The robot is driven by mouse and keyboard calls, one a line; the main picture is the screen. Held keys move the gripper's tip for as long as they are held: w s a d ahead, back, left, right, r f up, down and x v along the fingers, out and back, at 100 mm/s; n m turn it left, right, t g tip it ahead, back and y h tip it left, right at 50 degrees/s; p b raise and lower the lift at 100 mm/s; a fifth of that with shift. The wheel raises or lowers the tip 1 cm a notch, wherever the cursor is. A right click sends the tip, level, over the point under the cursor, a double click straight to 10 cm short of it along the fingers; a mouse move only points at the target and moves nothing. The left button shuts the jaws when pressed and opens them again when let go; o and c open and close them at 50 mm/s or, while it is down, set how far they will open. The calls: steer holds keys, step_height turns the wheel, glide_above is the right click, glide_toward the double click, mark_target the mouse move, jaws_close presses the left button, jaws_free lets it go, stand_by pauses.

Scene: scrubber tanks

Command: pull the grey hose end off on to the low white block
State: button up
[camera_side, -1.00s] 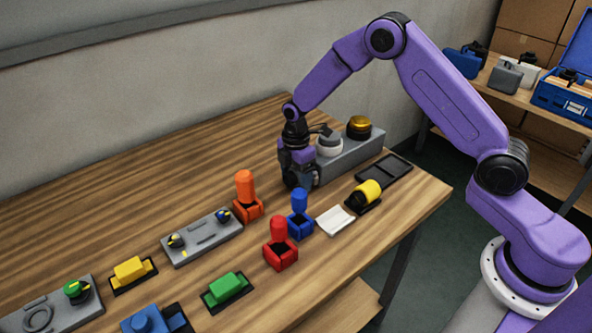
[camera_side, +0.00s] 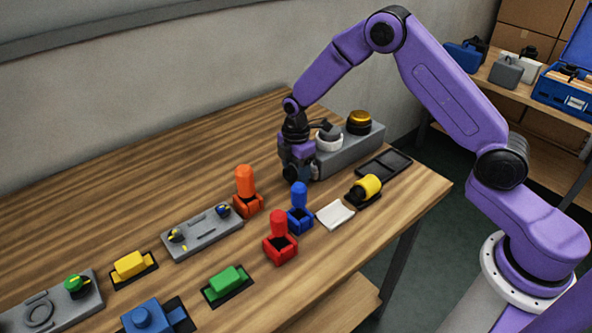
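The low white block (camera_side: 335,214) lies flat on the table, with nothing on it. A grey fixture (camera_side: 350,155) stands at the back right, with a white ring (camera_side: 328,142) and a black and gold knob (camera_side: 358,122) on top. A small dark grey piece (camera_side: 330,129) shows at the white ring; I cannot tell if it is the grey hose end. My gripper (camera_side: 298,173) points down at the fixture's left end, behind the white block. Its fingers are dark and small here, so its opening and any held thing cannot be made out.
An orange plug (camera_side: 246,181), a blue plug (camera_side: 299,195) and a red plug (camera_side: 279,223) stand in holders in front of my gripper. A yellow-capped black piece (camera_side: 368,187) lies right of the white block, near a black tray (camera_side: 385,165). The back left table is clear.

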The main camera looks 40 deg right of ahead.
steer(key=shift+a, duration=0.2)
steer(key=shift+a, duration=0.65)
steer(key=shift+a, duration=0.95)
steer(key=shift+r, duration=0.15)
steer(key=shift+r, duration=2.85)
